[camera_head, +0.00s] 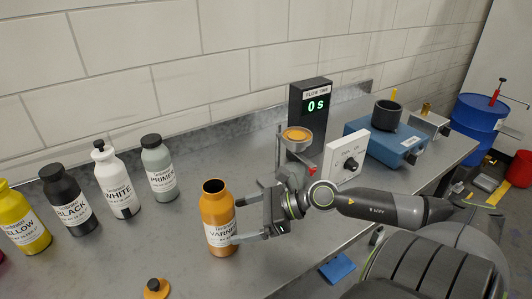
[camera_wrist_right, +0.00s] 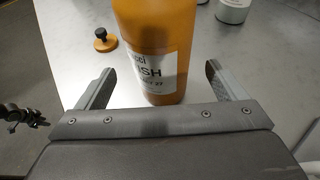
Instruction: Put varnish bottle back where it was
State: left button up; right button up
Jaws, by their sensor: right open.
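The orange varnish bottle (camera_head: 216,232) stands upright on the grey bench, with its mouth open and no lid on. It also shows in the right wrist view (camera_wrist_right: 160,25), label towards the gripper. My right gripper (camera_head: 237,221) is open at the bottle's right side, with a finger to each side of it. In the right wrist view both fingers (camera_wrist_right: 158,78) are apart, with gaps between them and the bottle. An orange lid with a black knob (camera_head: 156,289) lies on the bench in front; it also shows in the wrist view (camera_wrist_right: 104,43). My left gripper is not in view.
Yellow (camera_head: 24,222), black (camera_head: 71,205), white (camera_head: 117,185) and primer (camera_head: 160,172) bottles stand in a row to the left. A cup holding orange liquid (camera_head: 297,134) is on a stand before the timer (camera_head: 310,100), which reads 0 S. A blue device (camera_head: 385,142) stands right.

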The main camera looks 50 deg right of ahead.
jog(key=shift+p+v, duration=1.95)
jog(key=shift+v, duration=0.75)
